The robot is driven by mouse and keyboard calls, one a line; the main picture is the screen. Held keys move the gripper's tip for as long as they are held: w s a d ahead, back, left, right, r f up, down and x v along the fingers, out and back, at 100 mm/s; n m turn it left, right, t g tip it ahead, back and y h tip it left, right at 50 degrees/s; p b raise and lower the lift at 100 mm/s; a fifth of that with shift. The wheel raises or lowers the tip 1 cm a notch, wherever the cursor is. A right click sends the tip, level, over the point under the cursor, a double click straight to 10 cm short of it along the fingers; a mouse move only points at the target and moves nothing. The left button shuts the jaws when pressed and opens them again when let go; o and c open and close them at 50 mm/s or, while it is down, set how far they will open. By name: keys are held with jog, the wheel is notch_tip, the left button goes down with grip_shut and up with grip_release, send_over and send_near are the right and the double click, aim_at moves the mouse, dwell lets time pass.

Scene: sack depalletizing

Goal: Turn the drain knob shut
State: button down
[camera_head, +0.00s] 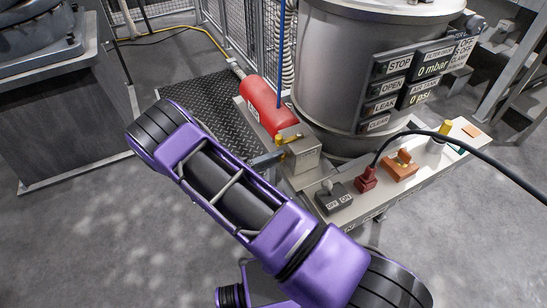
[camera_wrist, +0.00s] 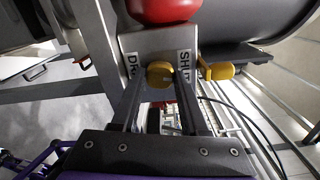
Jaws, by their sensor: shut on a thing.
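The drain knob (camera_wrist: 160,73) is a yellow knob on the face of a grey metal block (camera_wrist: 133,42) under a red cylinder. My gripper (camera_wrist: 159,88) is shut on this knob, with one dark finger on each side of it. A label reading "SHUT" (camera_wrist: 184,64) is right of the knob, and a partly hidden label starting "DR" (camera_wrist: 132,65) is left of it. The knob's exact turn angle is hard to tell.
A second yellow piece (camera_wrist: 218,71) sticks out right of the block. The red cylinder (camera_head: 267,106) lies behind the block. A large steel vessel (camera_head: 340,70) with labelled panels stands behind. An OFF/ON switch (camera_head: 333,198), a dark red plug (camera_head: 366,179) and an orange valve (camera_head: 401,166) are on the right.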

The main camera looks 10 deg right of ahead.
jog(key=shift+n, duration=1.2)
jog(key=shift+c, duration=2)
grip_release()
jog(key=shift+a, duration=0.1)
jog(key=v, duration=1.7)
jog(key=shift+b, duration=0.4)
